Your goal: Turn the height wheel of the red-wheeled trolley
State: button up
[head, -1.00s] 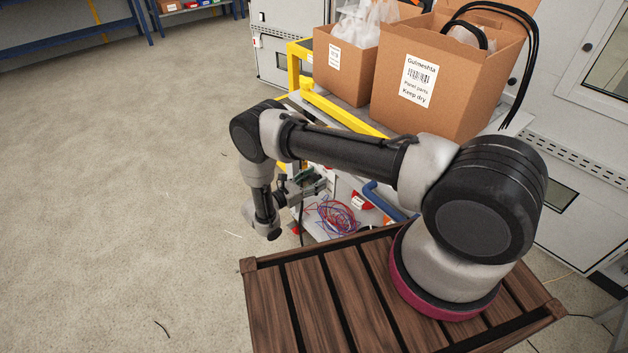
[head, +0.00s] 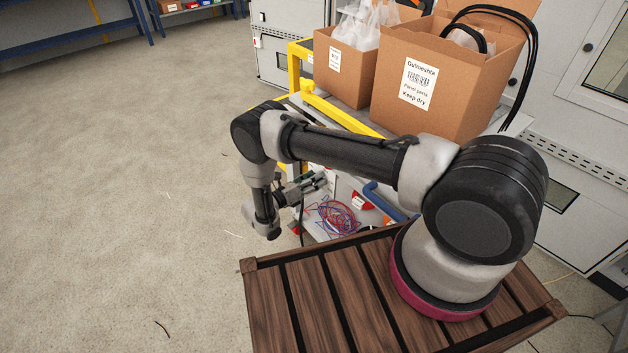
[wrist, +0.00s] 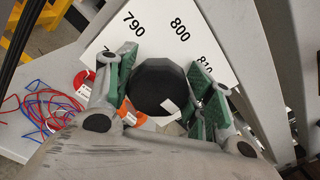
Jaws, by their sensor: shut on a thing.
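In the wrist view, a black many-sided knob (wrist: 158,86) sits in front of a white scale plate (wrist: 185,35) marked 790, 800 and 810; it looks like the height wheel. My gripper (wrist: 160,92) has its green-padded fingers on either side of the knob, shut on it. A small pale mark shows on the knob's lower right. In the head view my gripper (head: 312,184) is low at the trolley's near end, and the knob is hidden there. The trolley (head: 340,112) has a yellow frame; a red round part (wrist: 86,82) shows left of the fingers.
Two cardboard boxes (head: 345,66) (head: 440,85) stand on the trolley. Red and blue wires (head: 338,215) lie on its lower shelf, near a blue handle (head: 384,200). Grey cabinets (head: 580,140) stand behind. The floor to the left (head: 120,180) is open.

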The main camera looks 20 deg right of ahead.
jog(key=n, duration=0.5)
jog(key=shift+w+f+n, duration=0.1)
jog(key=shift+f+n, duration=0.05)
jog(key=shift+n, duration=0.15)
jog(key=n, duration=0.5)
jog(key=shift+f, duration=0.1)
jog(key=n, duration=0.6)
jog(key=shift+f, duration=0.15)
jog(key=n, duration=0.5)
jog(key=shift+f, duration=0.1)
jog(key=shift+n, duration=0.3)
jog(key=o, duration=1)
